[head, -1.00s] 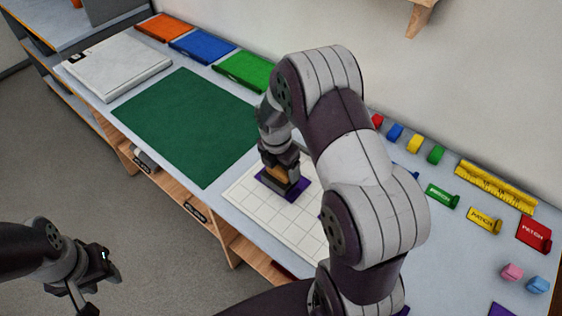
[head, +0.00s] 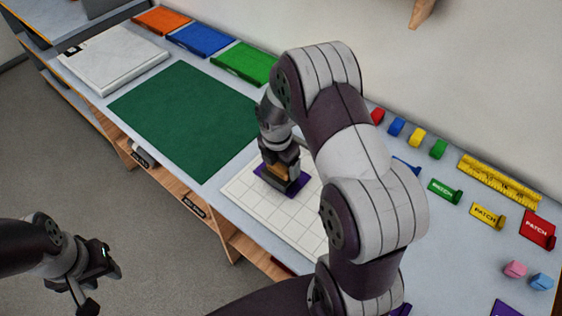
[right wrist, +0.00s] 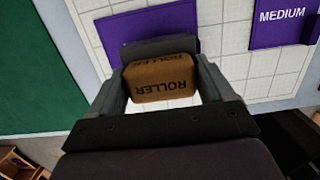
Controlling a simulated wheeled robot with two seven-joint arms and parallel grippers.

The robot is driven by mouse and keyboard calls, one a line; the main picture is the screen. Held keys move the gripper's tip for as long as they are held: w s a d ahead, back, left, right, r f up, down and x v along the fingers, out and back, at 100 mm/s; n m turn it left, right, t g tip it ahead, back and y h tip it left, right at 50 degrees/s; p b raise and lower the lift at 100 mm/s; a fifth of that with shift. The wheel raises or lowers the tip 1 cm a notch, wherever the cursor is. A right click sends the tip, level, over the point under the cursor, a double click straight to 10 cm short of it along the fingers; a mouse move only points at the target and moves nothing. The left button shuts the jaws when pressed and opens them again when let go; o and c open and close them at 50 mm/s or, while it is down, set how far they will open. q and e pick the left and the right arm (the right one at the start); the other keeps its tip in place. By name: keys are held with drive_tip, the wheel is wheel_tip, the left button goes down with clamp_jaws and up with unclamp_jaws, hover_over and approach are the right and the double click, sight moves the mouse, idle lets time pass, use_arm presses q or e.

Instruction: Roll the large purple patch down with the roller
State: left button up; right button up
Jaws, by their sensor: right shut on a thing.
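The roller (right wrist: 160,83) has a tan block marked ROLLER and a dark rolling part. It also shows in the head view (head: 278,172). My right gripper (head: 281,157) is shut on the tan block, with a finger on either side in the right wrist view (right wrist: 163,90). A purple patch (right wrist: 150,24) lies on the white gridded mat (head: 250,199), under the roller. The roller hides part of it, and I see no size label on it. The dark part appears to rest on the patch; exact contact cannot be told. My left gripper (head: 97,278) is open and empty, off the table's front.
A purple piece marked MEDIUM (right wrist: 282,20) lies to the right in the wrist view. A green mat (head: 185,120) lies left of the gridded mat. Small coloured blocks, patch labels and a yellow ruler (head: 498,181) are at the right. My right arm hides the middle.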

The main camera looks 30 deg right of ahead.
drive_tip(key=shift+w, duration=0.1)
drive_tip(key=shift+f, duration=0.5)
idle(0.5)
drive_tip(key=shift+w+a, duration=0.25)
drive_tip(key=shift+w, duration=0.2)
drive_tip(key=shift+w+a, duration=0.2)
drive_tip(key=shift+w, duration=0.25)
drive_tip(key=shift+w+a, duration=0.2)
drive_tip(key=shift+w, duration=0.45)
drive_tip(key=shift+w+a, duration=0.2)
drive_tip(key=shift+w, duration=0.3)
drive_tip(key=shift+w+a, duration=0.2)
drive_tip(key=shift+w, duration=0.25)
drive_tip(key=shift+w+a, duration=0.25)
drive_tip(key=shift+w, duration=0.45)
drive_tip(key=shift+w+a, duration=0.3)
drive_tip(key=shift+w, duration=0.4)
drive_tip(key=shift+w+a, duration=0.25)
drive_tip(key=shift+w, duration=0.45)
drive_tip(key=shift+w+a, duration=0.3)
drive_tip(key=shift+w, duration=0.4)
